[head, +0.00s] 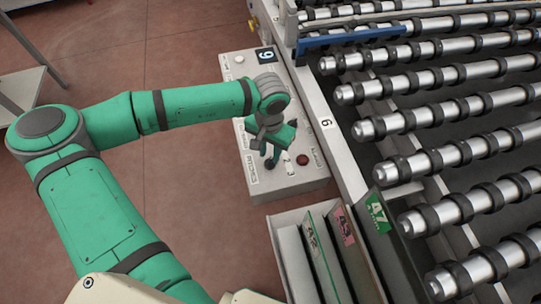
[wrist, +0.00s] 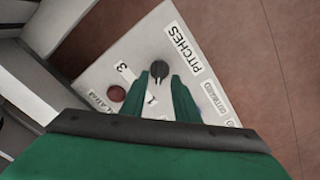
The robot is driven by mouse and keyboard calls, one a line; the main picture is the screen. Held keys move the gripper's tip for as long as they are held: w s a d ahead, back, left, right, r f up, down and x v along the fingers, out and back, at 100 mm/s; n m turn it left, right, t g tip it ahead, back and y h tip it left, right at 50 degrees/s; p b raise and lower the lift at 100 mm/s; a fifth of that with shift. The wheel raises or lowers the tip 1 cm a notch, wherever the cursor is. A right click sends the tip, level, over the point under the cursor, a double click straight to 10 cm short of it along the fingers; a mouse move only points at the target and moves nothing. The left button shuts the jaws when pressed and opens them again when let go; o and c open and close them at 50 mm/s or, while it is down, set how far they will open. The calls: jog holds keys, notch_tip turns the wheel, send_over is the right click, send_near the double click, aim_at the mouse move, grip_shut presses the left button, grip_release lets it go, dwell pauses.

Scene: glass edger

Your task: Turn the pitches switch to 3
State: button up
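The pitches switch (wrist: 159,69) is a small dark round knob on a pale control panel (head: 278,188), beside the PITCHES label (wrist: 186,46). A 3 mark (wrist: 123,70) lies to its left in the wrist view and a 1 mark (wrist: 151,102) lies below it. I cannot tell clearly where the knob points. My gripper (wrist: 159,80) is open, with its two green fingertips apart and the knob between or just beyond them. Contact with the knob cannot be made out. In the head view, my gripper (head: 276,155) is over the panel's near half and partly hides the switch.
A red button (head: 302,159) sits near the switch, and shows also in the wrist view (wrist: 117,93). A roller conveyor (head: 430,115) runs along the panel's right. Upright numbered boards (head: 342,235) stand just nearer. Red floor (head: 130,50) is open to the left.

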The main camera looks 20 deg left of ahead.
aim_at(270, 163)
jog(key=shift+f, duration=1.45)
grip_shut()
